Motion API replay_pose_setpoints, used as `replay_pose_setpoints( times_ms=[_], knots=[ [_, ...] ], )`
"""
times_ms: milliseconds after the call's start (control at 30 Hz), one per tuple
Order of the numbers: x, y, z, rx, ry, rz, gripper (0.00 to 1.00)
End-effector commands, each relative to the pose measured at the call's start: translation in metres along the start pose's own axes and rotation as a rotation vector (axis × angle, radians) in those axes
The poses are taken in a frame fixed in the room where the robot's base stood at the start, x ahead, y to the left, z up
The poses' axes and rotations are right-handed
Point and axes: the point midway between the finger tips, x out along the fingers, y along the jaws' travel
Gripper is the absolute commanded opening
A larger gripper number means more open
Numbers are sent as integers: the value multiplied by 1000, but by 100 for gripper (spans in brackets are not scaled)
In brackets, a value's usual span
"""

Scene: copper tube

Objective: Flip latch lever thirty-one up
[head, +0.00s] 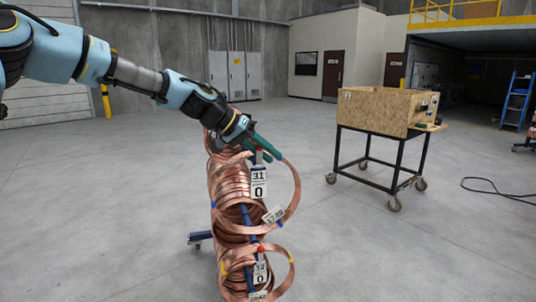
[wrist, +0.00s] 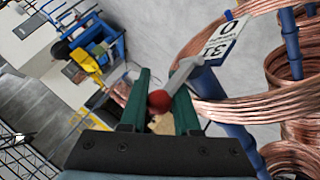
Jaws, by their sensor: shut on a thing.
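Latch lever thirty-one (wrist: 184,74) is a grey bar with a red ball knob (wrist: 159,100), in the wrist view. My gripper (wrist: 162,80) has its green fingers on both sides of the knob and is shut on the lever. In the head view my gripper (head: 264,148) is at the top of the copper tube stack, just above the white tag reading 31 and 0 (head: 259,182). The fingers hide most of the lever there. The tag also shows upside down in the wrist view (wrist: 221,40).
Copper tube coils (head: 230,190) hang on a blue post rack (head: 247,218) below and beside my gripper. A lower tag (head: 261,271) has a red knob (head: 261,248) above it. A wooden crate (head: 375,112) on a wheeled cart stands right. Floor between is clear.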

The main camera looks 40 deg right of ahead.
Motion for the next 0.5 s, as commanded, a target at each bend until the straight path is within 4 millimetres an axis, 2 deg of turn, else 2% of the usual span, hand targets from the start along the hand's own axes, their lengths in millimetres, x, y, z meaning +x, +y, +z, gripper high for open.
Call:
replay_pose_setpoints(
  times_ms=[33,167,200,433,500],
  knots=[
    [3,-1,6,-4,-15,4,0],
    [3,-1,7,-3,-15,4,0],
    [3,-1,7,-3,-16,4,33],
    [2,-1,5,-2,-11,2,59],
    [2,-2,4,-2,-9,1,59]
  ],
)
